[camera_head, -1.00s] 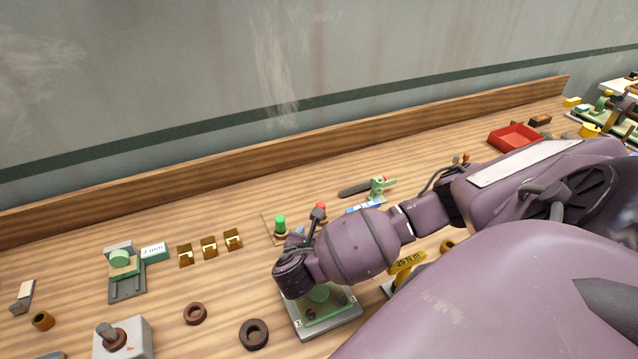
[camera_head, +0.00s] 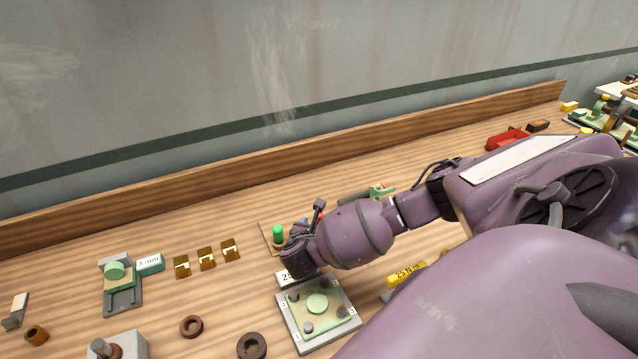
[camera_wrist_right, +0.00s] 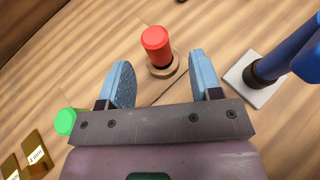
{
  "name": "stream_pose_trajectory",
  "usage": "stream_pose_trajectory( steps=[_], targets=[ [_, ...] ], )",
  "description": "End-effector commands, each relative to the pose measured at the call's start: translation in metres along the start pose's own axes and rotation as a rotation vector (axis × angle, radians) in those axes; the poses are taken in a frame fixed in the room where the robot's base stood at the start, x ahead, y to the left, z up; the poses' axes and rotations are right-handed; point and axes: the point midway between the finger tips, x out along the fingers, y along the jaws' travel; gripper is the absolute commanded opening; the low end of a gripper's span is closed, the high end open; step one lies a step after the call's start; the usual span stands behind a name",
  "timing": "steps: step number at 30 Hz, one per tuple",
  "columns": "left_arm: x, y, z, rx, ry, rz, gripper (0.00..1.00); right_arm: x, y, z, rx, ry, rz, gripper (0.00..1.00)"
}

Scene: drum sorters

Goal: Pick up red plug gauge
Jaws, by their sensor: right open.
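The red plug gauge (camera_wrist_right: 156,42) stands upright in a round wooden base in the right wrist view, just beyond and between the open fingers. In the head view only a sliver of red (camera_head: 321,217) shows behind my right wrist. My right gripper (camera_wrist_right: 160,80) is open and empty, its two blue-padded fingers on either side of the line to the red gauge. A green plug gauge (camera_head: 278,234) stands left of the right wrist and also shows at the left in the right wrist view (camera_wrist_right: 66,121). The left gripper is out of view.
A blue-handled upright thing on a white base (camera_wrist_right: 255,80) stands close to the right finger. Brass blocks (camera_head: 206,258) lie left of the green gauge. A plate with a green top (camera_head: 318,314) lies in front of the wrist. A red tray (camera_head: 505,139) is farther right.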

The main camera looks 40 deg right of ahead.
Motion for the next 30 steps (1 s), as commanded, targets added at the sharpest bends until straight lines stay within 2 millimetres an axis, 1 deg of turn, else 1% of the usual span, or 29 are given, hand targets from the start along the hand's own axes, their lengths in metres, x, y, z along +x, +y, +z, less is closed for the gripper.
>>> stream_pose_trajectory(
  steps=[3,7,10,16,17,27,30],
  targets=[
    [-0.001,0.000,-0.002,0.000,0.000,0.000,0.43,0.015,0.002,0.001,-0.001,-0.001,-0.003,0.59],
    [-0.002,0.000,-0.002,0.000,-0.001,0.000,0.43,0.026,0.002,0.001,0.000,-0.001,-0.002,0.59],
    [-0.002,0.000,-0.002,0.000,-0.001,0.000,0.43,0.030,0.002,0.000,0.000,0.001,0.000,0.59],
    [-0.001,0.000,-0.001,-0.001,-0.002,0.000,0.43,0.030,0.002,0.000,0.000,0.001,0.000,0.59],
    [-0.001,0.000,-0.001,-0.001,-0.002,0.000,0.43,0.030,0.002,0.000,0.000,0.001,0.000,0.57],
    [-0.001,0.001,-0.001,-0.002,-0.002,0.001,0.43,0.030,0.002,0.000,0.000,0.001,0.000,0.05],
    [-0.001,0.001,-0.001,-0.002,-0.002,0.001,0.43,0.030,0.002,0.000,0.000,0.001,0.000,0.04]
  ],
)
